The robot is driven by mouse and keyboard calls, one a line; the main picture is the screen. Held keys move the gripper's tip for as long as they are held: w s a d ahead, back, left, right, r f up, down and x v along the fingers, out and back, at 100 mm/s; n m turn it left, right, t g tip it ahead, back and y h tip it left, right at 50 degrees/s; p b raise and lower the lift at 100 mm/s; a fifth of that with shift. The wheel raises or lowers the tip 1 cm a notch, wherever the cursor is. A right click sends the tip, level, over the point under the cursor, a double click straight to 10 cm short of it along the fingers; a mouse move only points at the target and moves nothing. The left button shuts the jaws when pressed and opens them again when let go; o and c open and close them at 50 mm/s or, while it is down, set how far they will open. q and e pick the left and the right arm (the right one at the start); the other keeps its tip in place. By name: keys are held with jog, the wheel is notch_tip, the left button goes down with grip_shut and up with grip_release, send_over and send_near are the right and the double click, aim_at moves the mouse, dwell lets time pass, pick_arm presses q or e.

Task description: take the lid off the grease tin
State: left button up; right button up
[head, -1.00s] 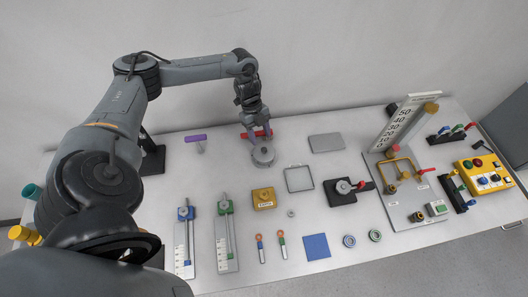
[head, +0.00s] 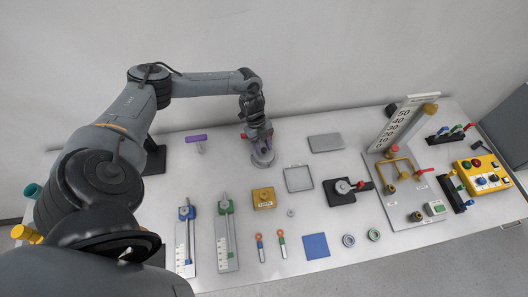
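The grease tin appears to be the round grey tin (head: 263,158) at the back middle of the table, left of the grey square frame. Its top is partly hidden by my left gripper (head: 262,146), so I cannot make out the lid separately. The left gripper points down, with its fingers at the top of the tin. The fingers are too small to tell whether they are open, or whether they touch the lid. My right gripper is not in view.
A purple-handled tool (head: 197,139) stands left of the tin and a flat grey plate (head: 326,143) lies to its right. A yellow box (head: 264,198) and a grey square frame (head: 299,179) are nearer the front. A board with a number scale (head: 400,123) stands at the right.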

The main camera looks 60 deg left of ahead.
pick_arm(q)
grip_shut()
jog(key=shift+r, duration=0.1)
